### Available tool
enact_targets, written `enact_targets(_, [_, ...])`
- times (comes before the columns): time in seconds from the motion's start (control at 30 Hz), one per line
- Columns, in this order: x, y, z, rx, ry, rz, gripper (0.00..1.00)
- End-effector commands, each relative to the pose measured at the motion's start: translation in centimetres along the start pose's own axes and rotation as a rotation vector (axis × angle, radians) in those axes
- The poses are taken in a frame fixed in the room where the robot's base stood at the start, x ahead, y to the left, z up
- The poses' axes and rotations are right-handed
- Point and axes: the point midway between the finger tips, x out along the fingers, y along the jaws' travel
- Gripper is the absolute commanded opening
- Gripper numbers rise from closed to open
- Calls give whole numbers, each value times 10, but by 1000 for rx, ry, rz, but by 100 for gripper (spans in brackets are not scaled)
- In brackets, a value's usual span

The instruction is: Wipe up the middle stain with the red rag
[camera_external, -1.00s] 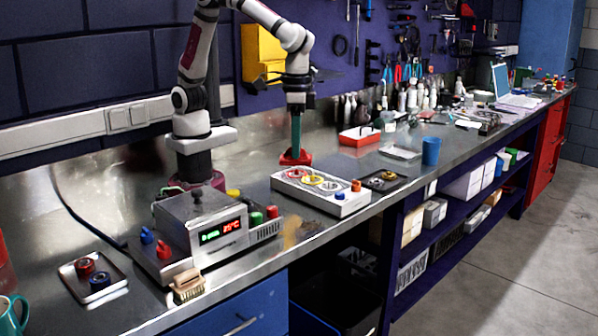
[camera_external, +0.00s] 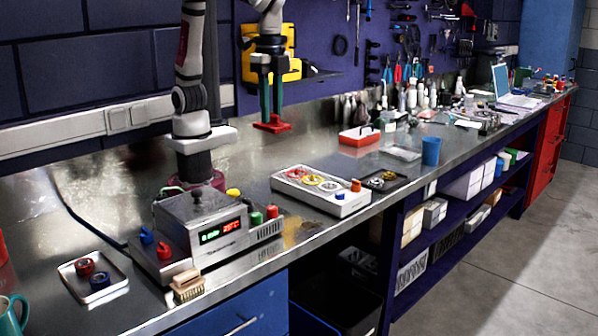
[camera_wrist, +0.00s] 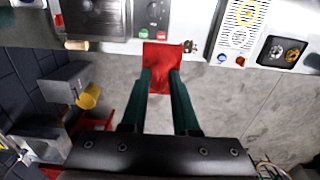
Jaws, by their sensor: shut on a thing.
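My gripper (camera_external: 271,115) has dark green fingers and is shut on the red rag (camera_external: 272,127). It holds the rag in the air above the rear part of the bench, behind the white tray. In the wrist view the rag (camera_wrist: 162,65) hangs spread between the fingertips. A yellowish-brown stain (camera_external: 298,231) lies on the metal bench top near the front edge, between the grey control box and the white tray. The rag is apart from this stain. I cannot clearly make out separate stains there or tell which is the middle one.
The grey control box (camera_external: 200,232) stands left of the stain, with a brush (camera_external: 187,285) in front. The white tray (camera_external: 320,192) with coloured rings stands to the right, beside a dark tray (camera_external: 384,180). The bench between is clear.

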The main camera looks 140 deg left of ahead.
Motion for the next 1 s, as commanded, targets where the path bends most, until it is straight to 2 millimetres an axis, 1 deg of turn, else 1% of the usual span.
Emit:
enact_targets(0.07, [14, -6, -5, -32, -8, 2, 0])
enact_targets(0.13, [38, -16, -14, -89, -14, 6, 0])
enact_targets(0.17, [52, -22, -18, -119, -16, 8, 0])
enact_targets(0.2, [72, -31, -23, -162, -18, 8, 0])
enact_targets(0.27, [102, -45, -29, -225, -19, 9, 0])
enact_targets(0.3, [122, -55, -32, -266, -18, 8, 0])
enact_targets(0.4, [165, -76, -33, -348, -15, 4, 0])
enact_targets(0.5, [194, -90, -31, -402, -9, 1, 0])
enact_targets(0.6, [209, -96, -30, -428, -4, -1, 0])
enact_targets(0.67, [215, -98, -29, -433, -4, -1, 0])
enact_targets(0.9, [244, -97, -29, -432, -3, -1, 0])
enact_targets(1.0, [252, -97, -30, -432, -3, -1, 0])
